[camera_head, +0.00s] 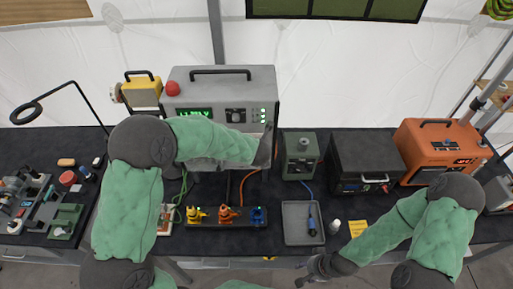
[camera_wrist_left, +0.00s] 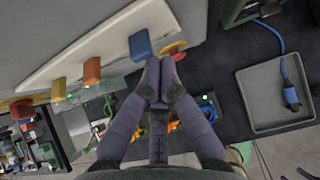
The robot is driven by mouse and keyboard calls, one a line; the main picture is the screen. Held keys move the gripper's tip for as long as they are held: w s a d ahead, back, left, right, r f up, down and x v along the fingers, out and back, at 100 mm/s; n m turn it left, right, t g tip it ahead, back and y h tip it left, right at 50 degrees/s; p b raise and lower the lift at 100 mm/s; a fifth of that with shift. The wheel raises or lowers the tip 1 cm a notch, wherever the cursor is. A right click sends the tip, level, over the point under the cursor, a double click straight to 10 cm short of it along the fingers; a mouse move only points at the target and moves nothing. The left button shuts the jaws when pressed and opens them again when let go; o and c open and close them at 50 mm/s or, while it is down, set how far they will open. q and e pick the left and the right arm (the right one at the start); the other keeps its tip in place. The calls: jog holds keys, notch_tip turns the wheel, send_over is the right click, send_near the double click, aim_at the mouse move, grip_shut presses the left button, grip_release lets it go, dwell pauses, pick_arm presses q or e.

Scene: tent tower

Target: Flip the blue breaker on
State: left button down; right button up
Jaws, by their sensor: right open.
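The blue breaker (camera_wrist_left: 140,44) is a lever on a white strip (camera_wrist_left: 112,42) on the grey power box (camera_head: 221,92). An orange breaker (camera_wrist_left: 91,70) and a yellow breaker (camera_wrist_left: 58,88) sit left of it in the left wrist view. My left gripper (camera_wrist_left: 158,82) has its fingertips together with nothing visible between them, just below the blue breaker; I cannot tell whether they touch it. In the head view my left gripper (camera_head: 267,149) is at the box's lower right front, and the breakers are hidden. My right gripper (camera_head: 311,270) is open and empty near the table's front edge.
Yellow (camera_head: 195,214), orange (camera_head: 227,214) and blue (camera_head: 258,215) plugs stand on a black strip below the box. A green box (camera_head: 299,165), black case (camera_head: 366,160) and orange unit (camera_head: 433,157) stand to the right.

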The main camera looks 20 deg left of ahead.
pick_arm(q)
jog(key=shift+r, duration=0.15)
pick_arm(e)
jog(key=shift+r, duration=0.15)
pick_arm(q)
jog(key=shift+r+p, duration=0.65)
jog(key=shift+r, duration=0.05)
pick_arm(e)
jog(key=shift+r, duration=0.5)
pick_arm(q)
jog(key=shift+r, duration=0.1)
